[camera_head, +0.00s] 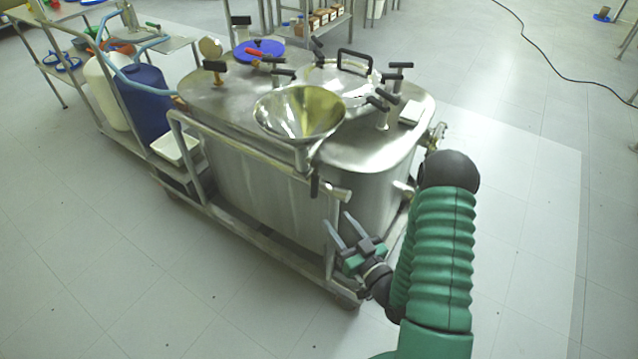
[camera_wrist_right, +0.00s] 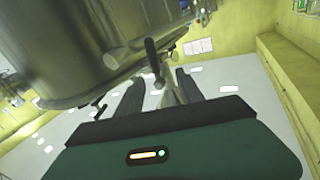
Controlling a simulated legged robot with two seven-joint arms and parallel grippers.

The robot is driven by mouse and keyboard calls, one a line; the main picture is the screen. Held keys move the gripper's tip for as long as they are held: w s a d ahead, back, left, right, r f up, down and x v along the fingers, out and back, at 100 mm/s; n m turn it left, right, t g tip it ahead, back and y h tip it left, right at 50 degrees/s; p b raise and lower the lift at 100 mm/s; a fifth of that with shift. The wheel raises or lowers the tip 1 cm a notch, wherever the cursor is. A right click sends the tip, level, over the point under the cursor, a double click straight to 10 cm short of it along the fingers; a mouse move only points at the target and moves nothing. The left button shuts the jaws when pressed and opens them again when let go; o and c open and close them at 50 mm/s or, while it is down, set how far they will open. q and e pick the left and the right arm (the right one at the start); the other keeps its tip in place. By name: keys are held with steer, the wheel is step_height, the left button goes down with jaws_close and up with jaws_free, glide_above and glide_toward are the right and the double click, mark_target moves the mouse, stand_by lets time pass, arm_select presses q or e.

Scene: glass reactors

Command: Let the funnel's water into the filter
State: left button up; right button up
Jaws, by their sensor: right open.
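A steel funnel (camera_head: 299,112) with a wide shiny bowl is mounted on the steel tank (camera_head: 270,180). Its stem runs down past the tank's rim to a valve with a black handle (camera_head: 315,186) and a short steel pipe end (camera_head: 338,194). In the right wrist view a black handle (camera_wrist_right: 152,55) hangs beyond the fingers, below the steel body. My right gripper (camera_head: 338,224) is open and empty, just below and in front of the valve, apart from it. Its two fingers also show in the right wrist view (camera_wrist_right: 158,92). I cannot tell whether the funnel holds water. My left gripper is not in view.
The tank stands on a wheeled steel frame whose rail (camera_head: 255,153) runs along its near side. A blue drum (camera_head: 146,100) and a white container (camera_head: 104,92) stand at the left with a blue hose. The floor in front is clear.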

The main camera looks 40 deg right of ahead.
glide_toward(313, 186)
steer(key=w+d, duration=0.1)
steer(key=w, duration=0.1)
steer(key=w+d, duration=0.1)
steer(key=w, duration=0.2)
steer(key=w+d+f, duration=0.1)
steer(key=w, duration=0.2)
steer(key=shift+d, duration=0.15)
steer(key=w+a, duration=0.2)
steer(key=shift+w+r, duration=0.3)
steer(key=shift+r, duration=0.1)
steer(key=shift+a+r, duration=0.1)
steer(key=shift+a, duration=0.05)
steer(key=shift+d, duration=0.35)
steer(key=shift+c, duration=0.4)
steer(key=shift+d+f, duration=0.35)
steer(key=shift+d, duration=0.1)
steer(key=c, duration=0.5)
steer(key=shift+c, duration=1.1)
steer(key=shift+a+r, duration=0.1)
steer(key=shift+a, duration=0.1)
jaws_close()
steer(key=shift+a+r, duration=0.1)
steer(key=shift+a, duration=0.15)
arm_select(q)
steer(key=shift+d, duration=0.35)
arm_select(e)
steer(key=shift+d, duration=0.2)
steer(key=shift+r, duration=0.15)
